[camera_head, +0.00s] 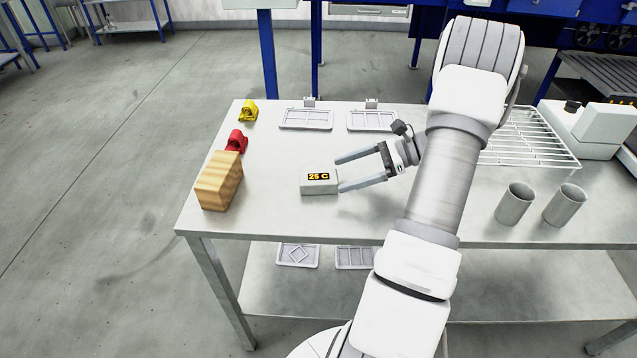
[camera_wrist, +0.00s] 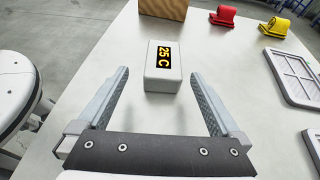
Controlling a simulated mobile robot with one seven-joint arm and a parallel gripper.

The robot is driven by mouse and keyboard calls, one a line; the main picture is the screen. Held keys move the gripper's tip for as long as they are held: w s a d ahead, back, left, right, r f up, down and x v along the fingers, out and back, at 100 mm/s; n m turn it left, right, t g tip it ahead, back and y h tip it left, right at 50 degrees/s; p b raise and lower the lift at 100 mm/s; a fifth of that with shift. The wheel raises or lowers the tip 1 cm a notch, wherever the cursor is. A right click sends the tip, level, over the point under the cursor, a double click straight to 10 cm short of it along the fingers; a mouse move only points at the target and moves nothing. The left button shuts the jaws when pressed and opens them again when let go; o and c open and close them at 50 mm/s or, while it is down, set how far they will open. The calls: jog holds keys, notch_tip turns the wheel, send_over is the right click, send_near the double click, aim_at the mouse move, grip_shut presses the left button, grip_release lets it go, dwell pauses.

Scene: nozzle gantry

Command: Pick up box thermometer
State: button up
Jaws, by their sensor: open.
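The box thermometer (camera_head: 319,183) is a small white box with a dark display reading "25 C" in yellow. It lies on the grey table (camera_head: 270,215) near its left-middle part. In the wrist view the thermometer (camera_wrist: 164,67) is straight ahead, around and just beyond the fingertip line. My gripper (camera_head: 336,175) is open and empty, coming from the right, its two fingers pointing left at the box. In the wrist view the gripper (camera_wrist: 160,78) has one finger on each side of the line to the box, with clear gaps. I see no contact.
A wooden block (camera_head: 219,182), a red part (camera_head: 236,141) and a yellow part (camera_head: 248,111) stand along the left edge. Grey trays (camera_head: 306,119) lie at the back. Two metal cups (camera_head: 515,204) and a wire rack (camera_head: 527,140) are at the right. The table front-left is clear.

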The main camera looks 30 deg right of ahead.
aim_at(327, 176)
jog(key=x, duration=0.3)
jog(key=b+x, duration=0.1)
jog(key=x, duration=0.3)
jog(key=shift+w+a, duration=0.1)
jog(key=shift+w, duration=0.3)
jog(key=shift+r, duration=0.1)
grip_shut()
